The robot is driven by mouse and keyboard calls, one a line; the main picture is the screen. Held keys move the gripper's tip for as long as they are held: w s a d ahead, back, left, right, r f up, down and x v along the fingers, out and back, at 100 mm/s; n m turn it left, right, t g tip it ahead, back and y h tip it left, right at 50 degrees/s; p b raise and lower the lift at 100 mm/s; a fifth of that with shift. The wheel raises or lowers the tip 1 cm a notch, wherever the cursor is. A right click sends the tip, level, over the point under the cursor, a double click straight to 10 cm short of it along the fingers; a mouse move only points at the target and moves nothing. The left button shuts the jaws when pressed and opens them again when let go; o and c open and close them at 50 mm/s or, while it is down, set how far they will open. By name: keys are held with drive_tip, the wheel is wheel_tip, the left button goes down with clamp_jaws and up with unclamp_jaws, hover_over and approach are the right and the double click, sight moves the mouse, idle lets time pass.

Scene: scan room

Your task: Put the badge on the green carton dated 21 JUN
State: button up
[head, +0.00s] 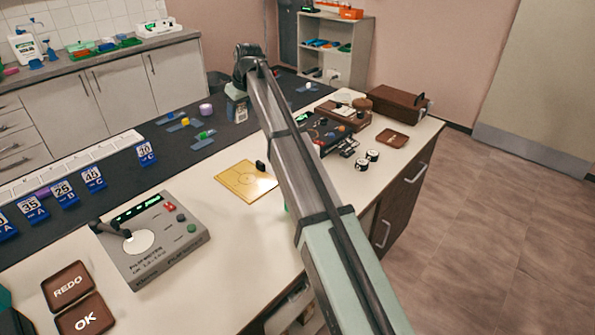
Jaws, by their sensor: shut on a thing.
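My gripper (239,111) hangs at the far end of my arm, low over the dark strip of the bench. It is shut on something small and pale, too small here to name. I cannot pick out the badge for certain. No green carton with a readable 21 JUN date shows. Small blue pieces with green or purple tops (203,137) lie on the dark strip left of my gripper, and their markings are too small to read. My arm hides part of the bench.
A grey device (150,245) with a round plate stands in front, near brown REDO (68,287) and OK (82,318) pads. Blue numbered stands (93,178) line the dark strip. A yellow board (240,182) lies beside my arm. Boxes (385,101) crowd the right end.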

drive_tip(key=s+d+r+m, duration=0.1)
drive_tip(key=s+d+r, duration=0.2)
drive_tip(key=s+d, duration=0.45)
drive_tip(key=s+d+r+m, duration=0.1)
drive_tip(key=s+d+r, duration=0.3)
drive_tip(key=s+d, duration=0.3)
drive_tip(key=shift+s+d+f+m+t+h, duration=0.2)
drive_tip(key=shift+s+d+f+m, duration=0.4)
drive_tip(key=shift+f, duration=1.55)
drive_tip(key=shift+s+d+f+m+t+h, duration=0.1)
drive_tip(key=shift+s+d+f+t+h, duration=0.2)
drive_tip(key=shift+s+f, duration=1.25)
drive_tip(key=shift+s+d+f+m+h, duration=0.1)
drive_tip(key=shift+d+f+m, duration=0.3)
drive_tip(key=shift+f, duration=2.35)
drive_tip(key=shift+d+f, duration=0.1)
drive_tip(key=o, duration=1)
